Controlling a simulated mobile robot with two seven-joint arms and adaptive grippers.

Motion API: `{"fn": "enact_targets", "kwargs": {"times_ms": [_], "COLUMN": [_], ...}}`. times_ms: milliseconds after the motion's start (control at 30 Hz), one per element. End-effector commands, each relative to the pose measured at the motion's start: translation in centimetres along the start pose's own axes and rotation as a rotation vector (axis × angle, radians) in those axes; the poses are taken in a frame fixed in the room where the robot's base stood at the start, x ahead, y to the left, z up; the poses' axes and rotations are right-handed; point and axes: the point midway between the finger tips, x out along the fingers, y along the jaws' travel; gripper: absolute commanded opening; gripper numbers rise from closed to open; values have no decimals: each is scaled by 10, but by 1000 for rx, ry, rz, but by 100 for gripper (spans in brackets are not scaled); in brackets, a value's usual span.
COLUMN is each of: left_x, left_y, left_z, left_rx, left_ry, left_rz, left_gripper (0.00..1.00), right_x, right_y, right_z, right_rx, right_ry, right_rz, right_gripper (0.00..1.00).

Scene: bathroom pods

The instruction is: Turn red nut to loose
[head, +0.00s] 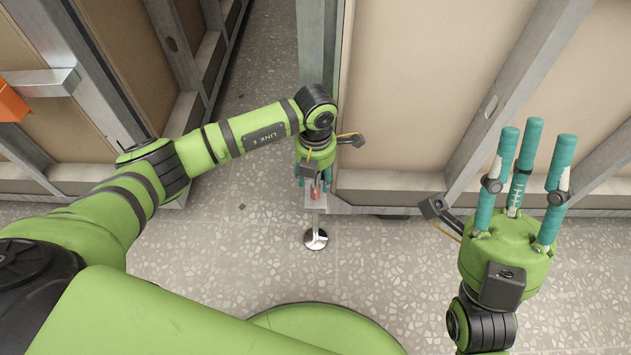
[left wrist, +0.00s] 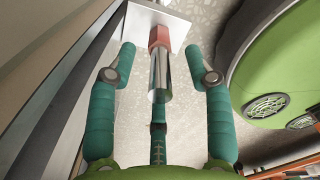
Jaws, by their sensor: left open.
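The red nut (left wrist: 159,37) sits against a pale metal plate (left wrist: 145,18) in the left wrist view. A shiny metal cylinder (left wrist: 161,75) extends from it toward my palm. My left gripper (left wrist: 160,50) is open, with a teal finger on either side of the cylinder and the third finger below it. The two side fingertips are near the nut, with visible gaps. In the head view the nut (head: 316,190) is small and partly hidden by my left gripper (head: 313,182). My right gripper (head: 520,158) is raised, its three fingers spread and empty.
A metal levelling foot (head: 316,239) stands on the speckled floor below the plate. A framed wall panel (head: 405,95) rises just right of my left gripper. Another framed panel (head: 100,60) stands at the left, with an orange part (head: 12,103). Open floor (head: 215,250) lies in front.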

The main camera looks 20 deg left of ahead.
Motion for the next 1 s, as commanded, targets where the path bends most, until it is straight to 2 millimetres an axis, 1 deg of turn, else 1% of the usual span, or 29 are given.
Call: {"fn": "enact_targets", "kwargs": {"times_ms": [33,200,300,400,600,1000], "left_x": [-13,-48,-65,-76,-83,-83], "left_y": [1,0,0,0,0,0], "left_z": [2,1,1,1,0,0], "left_rx": [2,1,0,0,-1,-1], "left_ry": [-5,-4,-3,-2,1,1], "left_rz": [2,1,1,1,0,0], "left_gripper": [52,52,52,52,52,52], "right_x": [0,0,0,0,0,0], "right_y": [0,0,0,0,0,0], "right_z": [0,0,0,0,0,0], "right_rx": [0,-1,-1,-1,-1,-1], "right_ry": [0,0,1,1,1,0], "right_rz": [0,1,1,1,1,1], "right_gripper": [32,32,32,32,32,32]}}
